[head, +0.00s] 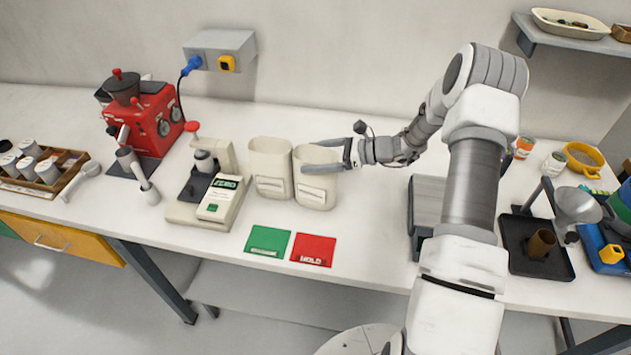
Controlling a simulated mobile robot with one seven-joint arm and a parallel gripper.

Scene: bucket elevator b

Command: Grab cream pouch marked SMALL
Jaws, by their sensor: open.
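Two cream pouches stand upright side by side on the white table in the head view. One is the left pouch (270,170) and the other is the right pouch (314,190). Each has a pale label strip on its front, too small to read, so I cannot tell which is marked SMALL. My gripper (315,156) is open at the right pouch, reaching in from the right. Its fingers overlap the upper part of that pouch. I cannot tell whether they touch it.
A scale-like device (220,200) stands close left of the pouches. A green card (268,241) and a red card (312,250) lie in front. A red machine (145,120) is farther left. A dark tray (536,248) is at the right. The table behind the pouches is clear.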

